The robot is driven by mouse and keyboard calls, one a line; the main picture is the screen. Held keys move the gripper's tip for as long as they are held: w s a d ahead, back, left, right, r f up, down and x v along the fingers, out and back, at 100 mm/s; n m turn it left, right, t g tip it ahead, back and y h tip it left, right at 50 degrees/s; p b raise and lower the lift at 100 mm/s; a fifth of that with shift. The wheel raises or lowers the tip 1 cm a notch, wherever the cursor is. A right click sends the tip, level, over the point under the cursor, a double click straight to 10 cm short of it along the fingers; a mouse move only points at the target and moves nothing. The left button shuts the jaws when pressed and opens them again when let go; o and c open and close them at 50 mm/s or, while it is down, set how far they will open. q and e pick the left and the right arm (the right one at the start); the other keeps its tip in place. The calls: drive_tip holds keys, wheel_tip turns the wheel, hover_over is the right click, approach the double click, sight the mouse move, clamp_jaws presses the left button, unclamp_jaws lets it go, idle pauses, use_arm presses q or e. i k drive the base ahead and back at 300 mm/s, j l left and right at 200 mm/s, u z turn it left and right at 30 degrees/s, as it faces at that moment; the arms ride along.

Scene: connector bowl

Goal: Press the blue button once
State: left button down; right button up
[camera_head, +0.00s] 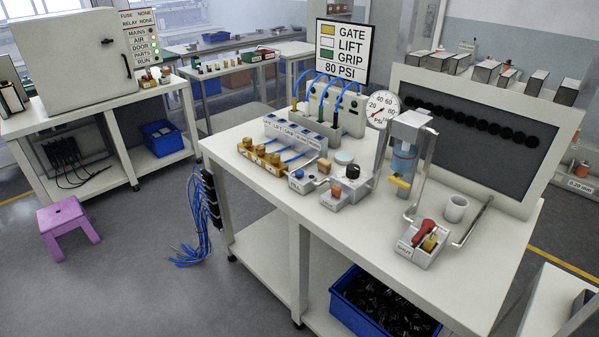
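A small blue button (299,173) appears on top of a small grey box (302,184) near the front edge of the white workbench (400,262). It is small in the picture, and I cannot tell whether it is pressed. Beside it to the right is a similar grey box (334,201) with an orange-red button (336,190). Neither of my grippers is in view.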

sight(298, 173)
drive_tip(key=i+j+z, duration=0.1)
drive_tip(key=z, duration=0.9)
drive_tip(key=j+z, duration=0.45)
drive_tip(key=j, duration=0.25)
drive_tip(key=j+z, duration=0.45)
drive_tip(key=j, duration=0.7)
drive_tip(key=k+j, duration=0.1)
drive_tip(key=j, duration=0.35)
drive_tip(key=z, duration=0.05)
